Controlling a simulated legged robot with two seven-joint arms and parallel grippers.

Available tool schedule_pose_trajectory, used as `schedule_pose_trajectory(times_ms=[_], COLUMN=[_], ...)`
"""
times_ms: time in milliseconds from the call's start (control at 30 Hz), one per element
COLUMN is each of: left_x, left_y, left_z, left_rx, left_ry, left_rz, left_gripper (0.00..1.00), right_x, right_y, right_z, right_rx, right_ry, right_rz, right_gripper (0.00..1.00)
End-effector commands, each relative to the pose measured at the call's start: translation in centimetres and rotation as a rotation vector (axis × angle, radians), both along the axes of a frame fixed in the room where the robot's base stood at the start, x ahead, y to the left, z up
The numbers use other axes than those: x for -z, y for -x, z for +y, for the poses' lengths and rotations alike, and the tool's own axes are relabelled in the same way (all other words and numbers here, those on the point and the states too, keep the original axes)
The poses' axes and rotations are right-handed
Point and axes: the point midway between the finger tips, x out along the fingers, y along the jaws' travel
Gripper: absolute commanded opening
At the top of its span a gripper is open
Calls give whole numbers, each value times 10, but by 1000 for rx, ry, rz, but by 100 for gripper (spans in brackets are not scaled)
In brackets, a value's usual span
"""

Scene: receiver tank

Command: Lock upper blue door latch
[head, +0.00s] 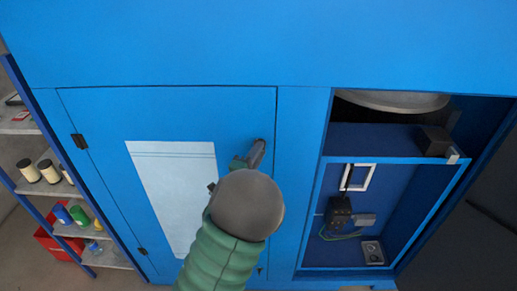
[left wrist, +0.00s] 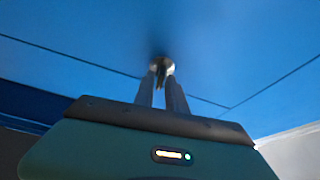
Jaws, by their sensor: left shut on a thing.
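The blue door (head: 100,120) is closed flush in the blue cabinet front, with hinges on its left edge. My left gripper (head: 256,154) is at the door's upper right edge, and my green arm and grey wrist cover part of the door below it. In the left wrist view my two fingers (left wrist: 162,78) are shut on the upper latch (left wrist: 162,63), a small round metallic piece on the blue surface. The fingers hide most of the latch, so its turn angle cannot be told. My right gripper is not in view.
A white sheet (head: 172,185) is on the door. To the right is an open compartment with a blue shelf (head: 390,158), a white frame (head: 357,177) and a dark device (head: 339,212). Shelves with jars (head: 48,171) stand at the left. A small dark fitting (head: 261,269) sits low on the door edge.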

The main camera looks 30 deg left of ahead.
Motion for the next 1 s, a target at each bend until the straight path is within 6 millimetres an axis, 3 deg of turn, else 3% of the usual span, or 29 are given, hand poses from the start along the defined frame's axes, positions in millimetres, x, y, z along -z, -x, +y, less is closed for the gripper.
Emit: schedule_pose_trajectory(times_ms=[400, 867, 900, 1000], left_x=[1, 2, 2, 2], left_y=[0, 0, 0, 0], left_z=[-1, 0, 0, 0], left_rx=[1, 0, 0, -1], left_ry=[-140, -151, -151, -152], left_rz=[91, 99, 99, 98], left_gripper=[0, 0, 17, 30], right_x=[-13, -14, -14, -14], right_y=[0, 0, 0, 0], right_z=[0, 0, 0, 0], right_rx=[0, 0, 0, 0], right_ry=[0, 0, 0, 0], right_rz=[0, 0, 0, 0], right_gripper=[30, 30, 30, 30])
